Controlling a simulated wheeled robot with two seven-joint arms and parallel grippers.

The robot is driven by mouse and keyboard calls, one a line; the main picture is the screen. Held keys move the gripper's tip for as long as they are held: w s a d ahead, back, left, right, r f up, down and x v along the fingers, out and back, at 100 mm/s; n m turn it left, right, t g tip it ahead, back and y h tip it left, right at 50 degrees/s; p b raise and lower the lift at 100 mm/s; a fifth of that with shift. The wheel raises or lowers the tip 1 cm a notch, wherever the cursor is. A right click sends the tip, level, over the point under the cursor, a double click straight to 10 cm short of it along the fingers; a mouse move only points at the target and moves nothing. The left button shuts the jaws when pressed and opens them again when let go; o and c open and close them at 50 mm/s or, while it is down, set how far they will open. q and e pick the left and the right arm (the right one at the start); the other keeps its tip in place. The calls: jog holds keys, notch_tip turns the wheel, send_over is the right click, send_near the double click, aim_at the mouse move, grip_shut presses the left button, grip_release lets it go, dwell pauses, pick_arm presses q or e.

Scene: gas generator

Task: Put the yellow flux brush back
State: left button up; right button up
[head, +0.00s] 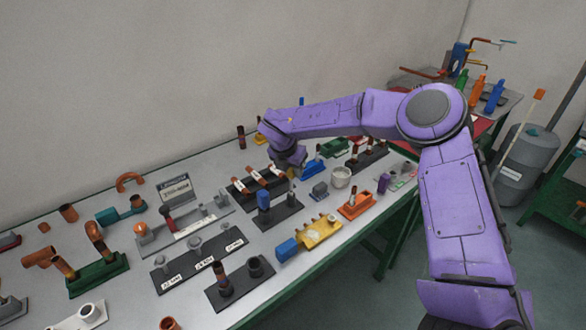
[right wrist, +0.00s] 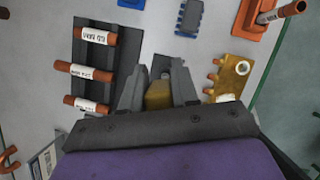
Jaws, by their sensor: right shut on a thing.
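My right gripper (head: 290,160) is over the middle of the bench, beside the black rack with labelled copper tubes. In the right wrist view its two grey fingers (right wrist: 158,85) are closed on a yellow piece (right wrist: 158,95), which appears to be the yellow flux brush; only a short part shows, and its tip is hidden. A dark stand (right wrist: 161,64) shows beyond the fingers. In the head view a black stand with an upright blue piece (head: 264,200) is just in front of the gripper. My left gripper is not in view.
The tube rack (head: 248,192) lies close by, also in the right wrist view (right wrist: 88,100). A yellow fixture (head: 320,233), an orange fixture (head: 356,206) and a white cup (head: 341,177) stand to the right. Several fittings and stands fill the left of the bench.

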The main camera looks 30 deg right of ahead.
jog(key=shift+f+b, duration=1.8)
jog(key=shift+f, duration=0.35)
jog(key=o, duration=0.9)
jog(key=shift+o, duration=0.2)
jog(key=shift+r, duration=0.1)
